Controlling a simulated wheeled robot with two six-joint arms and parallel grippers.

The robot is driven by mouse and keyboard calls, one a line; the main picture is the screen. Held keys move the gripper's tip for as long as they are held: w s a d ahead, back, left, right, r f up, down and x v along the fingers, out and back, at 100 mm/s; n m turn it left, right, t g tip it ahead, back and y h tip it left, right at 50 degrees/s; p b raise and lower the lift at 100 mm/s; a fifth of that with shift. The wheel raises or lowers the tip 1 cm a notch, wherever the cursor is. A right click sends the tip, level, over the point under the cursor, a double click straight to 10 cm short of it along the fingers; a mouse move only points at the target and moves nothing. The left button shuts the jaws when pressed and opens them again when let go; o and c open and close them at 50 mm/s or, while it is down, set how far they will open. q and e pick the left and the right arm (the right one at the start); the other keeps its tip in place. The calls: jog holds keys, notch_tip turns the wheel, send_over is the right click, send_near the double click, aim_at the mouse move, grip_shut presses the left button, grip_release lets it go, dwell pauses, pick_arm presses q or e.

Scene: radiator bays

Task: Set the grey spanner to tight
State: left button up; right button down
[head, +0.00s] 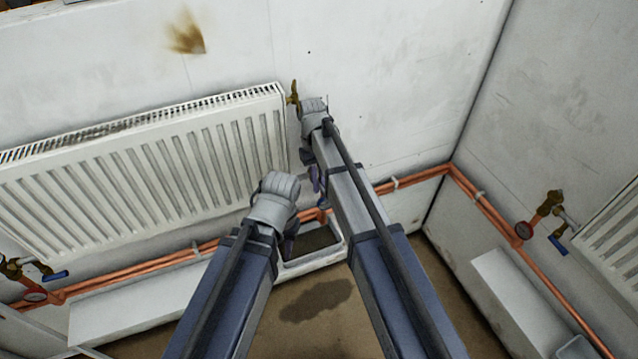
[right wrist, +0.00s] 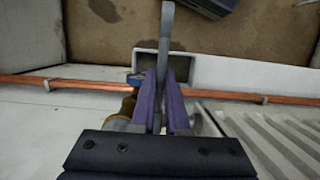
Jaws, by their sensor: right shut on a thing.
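In the right wrist view the grey spanner (right wrist: 166,32) stands as a long bar between the two purple fingers of my right gripper (right wrist: 165,88). The gripper is shut on it, and the bar reaches past the fingertips toward the top of the picture. Its lower end is hidden by the fingers. In the head view my right gripper (head: 316,180) is beside the radiator's right end, and I cannot make out the spanner there. My left gripper (head: 289,240) hangs lower, in front of the radiator; its jaws are mostly hidden behind its wrist.
A white radiator (head: 130,170) fills the left wall, with a brass fitting (head: 293,97) at its upper right corner. A copper pipe (head: 150,268) runs along the wall. A pale tray (head: 341,247) is below my grippers. A gauge and valve (head: 540,215) sit at right.

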jog(key=c, duration=0.9)
grip_release()
